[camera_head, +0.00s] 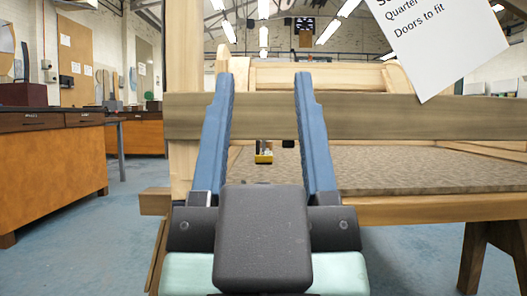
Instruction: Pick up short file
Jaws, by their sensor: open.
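My gripper (265,82) points forward in the middle of the view, with its two blue fingers spread wide apart and nothing seen between them. Beyond the fingers, a small yellow and black object (263,157) shows just under the wooden crossbeam, over the brown textured panel. A smaller dark piece (288,143) shows to its right, just below the beam. Both are too small to tell whether either is the short file. I cannot clearly make out a file anywhere, and part of the panel is hidden behind my gripper.
A thick wooden crossbeam (400,117) of the bodyframe runs across the view behind my fingers, with an upright post (184,60) at its left. A white paper sign (440,40) is at the upper right. A trestle (497,240) stands lower right. Wooden cabinets (50,175) stand left, with open blue floor between.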

